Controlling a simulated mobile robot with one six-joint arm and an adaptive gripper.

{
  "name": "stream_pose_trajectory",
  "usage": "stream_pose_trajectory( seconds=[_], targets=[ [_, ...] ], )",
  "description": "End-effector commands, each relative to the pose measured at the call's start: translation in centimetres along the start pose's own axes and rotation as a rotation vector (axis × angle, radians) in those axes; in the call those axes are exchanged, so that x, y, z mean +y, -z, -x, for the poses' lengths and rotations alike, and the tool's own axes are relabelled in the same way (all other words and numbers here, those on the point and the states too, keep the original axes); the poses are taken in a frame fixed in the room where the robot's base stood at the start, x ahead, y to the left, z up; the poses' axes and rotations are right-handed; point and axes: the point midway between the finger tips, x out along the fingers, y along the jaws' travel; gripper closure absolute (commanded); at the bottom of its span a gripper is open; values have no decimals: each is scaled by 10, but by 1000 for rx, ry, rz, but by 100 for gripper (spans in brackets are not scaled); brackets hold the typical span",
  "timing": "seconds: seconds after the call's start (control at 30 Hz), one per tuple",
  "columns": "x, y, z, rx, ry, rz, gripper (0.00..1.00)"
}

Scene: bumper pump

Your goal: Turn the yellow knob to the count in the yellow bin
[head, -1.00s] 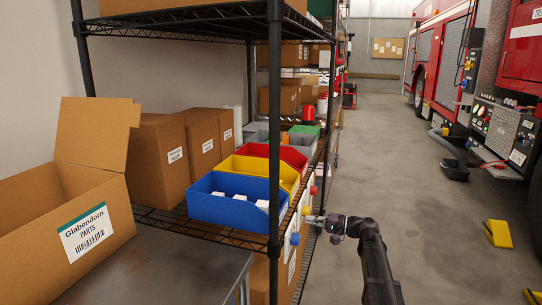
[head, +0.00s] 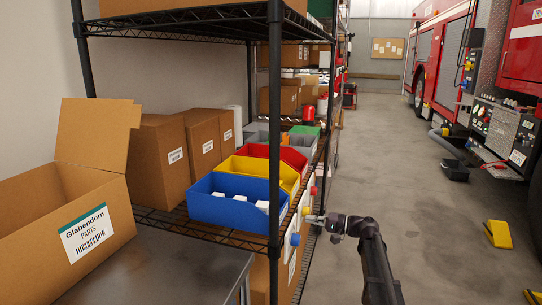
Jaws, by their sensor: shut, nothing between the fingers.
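The yellow knob (head: 306,211) is on a white panel at the front edge of the wire shelf, between a blue knob (head: 295,239) in front and a red knob (head: 313,190) behind. My gripper (head: 309,218) is shut with its tips at or very near the yellow knob; I cannot tell whether they touch. The knob's pointer is too small to read. The yellow bin (head: 262,168) stands between the blue bin (head: 234,200) and the red bin (head: 282,153). White items lie in the blue bin. The yellow bin's contents are mostly hidden by the blue bin's wall.
A black shelf post (head: 275,120) stands left of my gripper. The floor to the right is clear up to yellow wheel chocks (head: 497,234) and a red fire truck (head: 440,60).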

Motion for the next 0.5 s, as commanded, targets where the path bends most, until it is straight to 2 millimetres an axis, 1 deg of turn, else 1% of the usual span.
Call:
stream_pose_trajectory(
  seconds=[0.5],
  targets=[
    [-5, 1, 1, 5, 0, 0, 100]
  ],
)
